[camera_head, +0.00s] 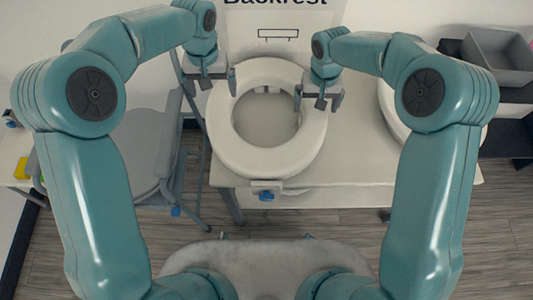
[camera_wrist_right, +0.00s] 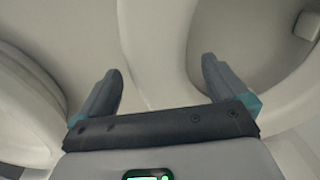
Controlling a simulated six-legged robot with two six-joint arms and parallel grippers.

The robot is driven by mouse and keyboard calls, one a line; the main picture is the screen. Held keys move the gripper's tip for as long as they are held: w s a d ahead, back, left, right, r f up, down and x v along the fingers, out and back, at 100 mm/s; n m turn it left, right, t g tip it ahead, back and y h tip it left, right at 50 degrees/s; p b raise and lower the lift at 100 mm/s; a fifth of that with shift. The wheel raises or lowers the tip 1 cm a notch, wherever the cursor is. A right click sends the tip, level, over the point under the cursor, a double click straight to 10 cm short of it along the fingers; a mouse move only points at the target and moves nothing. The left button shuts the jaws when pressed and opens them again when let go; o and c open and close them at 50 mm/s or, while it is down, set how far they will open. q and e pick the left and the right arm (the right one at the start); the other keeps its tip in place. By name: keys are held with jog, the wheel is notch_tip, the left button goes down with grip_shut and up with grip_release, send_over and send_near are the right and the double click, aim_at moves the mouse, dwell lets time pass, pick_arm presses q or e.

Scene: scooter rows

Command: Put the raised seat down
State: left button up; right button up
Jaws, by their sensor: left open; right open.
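The raised seat (camera_head: 228,150) is a thick white ring with an open middle. My left gripper (camera_head: 219,84) is open at the ring's back left rim. My right gripper (camera_head: 318,99) is open over its right rim. In the right wrist view, the open fingers (camera_wrist_right: 162,70) straddle part of the white rim (camera_wrist_right: 150,55), with the ring's hollow to the right. I cannot tell whether the fingers touch the seat.
The pale table (camera_head: 370,170) has free room right of the seat. Another white rounded seat (camera_head: 397,118) stands at its right, partly behind my arm. A grey chair-like frame (camera_head: 150,150) stands left. Grey bins (camera_head: 497,58) are at the back right. A "Backrest" sign (camera_head: 277,30) is behind.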

jog(key=shift+r, duration=2.75)
